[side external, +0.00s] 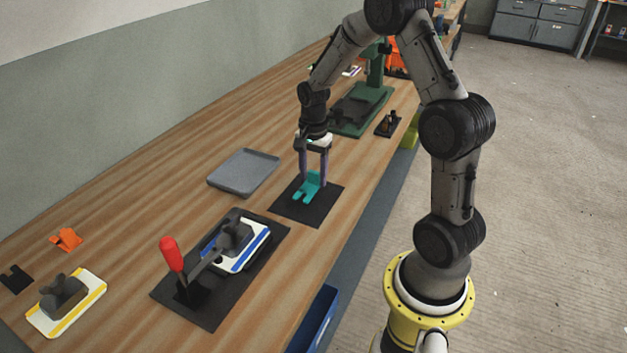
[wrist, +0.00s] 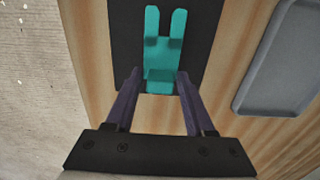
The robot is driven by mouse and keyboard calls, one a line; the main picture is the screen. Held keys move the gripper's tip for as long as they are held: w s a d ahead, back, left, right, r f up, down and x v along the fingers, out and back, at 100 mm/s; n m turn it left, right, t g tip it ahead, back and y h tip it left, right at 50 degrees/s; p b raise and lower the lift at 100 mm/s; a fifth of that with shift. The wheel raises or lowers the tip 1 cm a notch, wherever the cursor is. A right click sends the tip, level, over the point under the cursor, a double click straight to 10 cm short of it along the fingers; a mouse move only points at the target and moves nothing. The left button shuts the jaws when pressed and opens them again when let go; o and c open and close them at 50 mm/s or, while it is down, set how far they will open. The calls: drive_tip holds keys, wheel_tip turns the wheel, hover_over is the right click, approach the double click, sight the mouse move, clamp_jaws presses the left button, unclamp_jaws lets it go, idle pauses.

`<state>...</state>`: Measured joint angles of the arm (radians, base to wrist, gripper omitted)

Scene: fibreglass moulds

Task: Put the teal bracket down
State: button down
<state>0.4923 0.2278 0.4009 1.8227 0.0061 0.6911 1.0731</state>
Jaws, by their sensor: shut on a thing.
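The teal bracket (side external: 308,186) is at the black mat (side external: 322,212) in the middle of the bench. It also shows in the wrist view (wrist: 163,55), its two prongs pointing away from my gripper. My gripper (side external: 313,179) points down over the mat with its purple fingers shut on the bracket's near end. In the wrist view the fingertips of my gripper (wrist: 158,75) sit on both sides of that end. The bracket lies flat, at or just above the mat; I cannot tell whether it touches.
A grey tray (side external: 244,172) lies left of the mat. A red-handled clamp (side external: 172,254) stands on a larger black plate in front. A green press (side external: 372,103) stands behind. A yellow-edged mould (side external: 66,303) and orange bracket (side external: 66,239) are at the front left.

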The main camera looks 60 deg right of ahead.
drive_tip(key=shift+f, duration=1)
drive_tip(key=shift+c, duration=1.3)
unclamp_jaws()
drive_tip(key=shift+f, duration=0.15)
